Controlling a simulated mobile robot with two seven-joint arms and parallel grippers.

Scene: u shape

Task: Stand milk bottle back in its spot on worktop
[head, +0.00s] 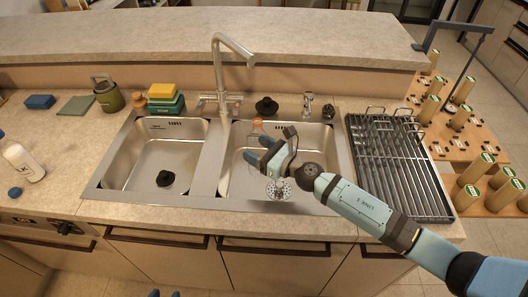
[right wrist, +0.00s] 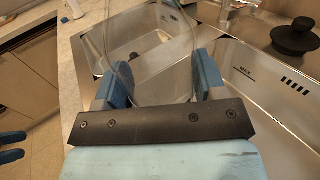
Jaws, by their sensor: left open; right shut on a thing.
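The milk bottle (head: 20,160) is white with dark lettering and stands at the left edge of the head view, on the left worktop. It slants in the picture and I cannot tell whether it is upright. My right gripper (head: 259,150) is over the right sink basin, far from the bottle. It is shut on a clear, see-through vessel, whose outline shows between its fingers (right wrist: 160,75) in the right wrist view (right wrist: 150,45). My left gripper (head: 164,294) shows only as blue fingertips at the bottom edge, open and apart from the bottle.
A small blue disc (head: 15,192) lies near the bottle. A green canister (head: 108,95), stacked sponges (head: 163,98) and a green cloth (head: 76,105) are behind. The tap (head: 217,70) rises between two basins. A drying rack (head: 395,160) is right.

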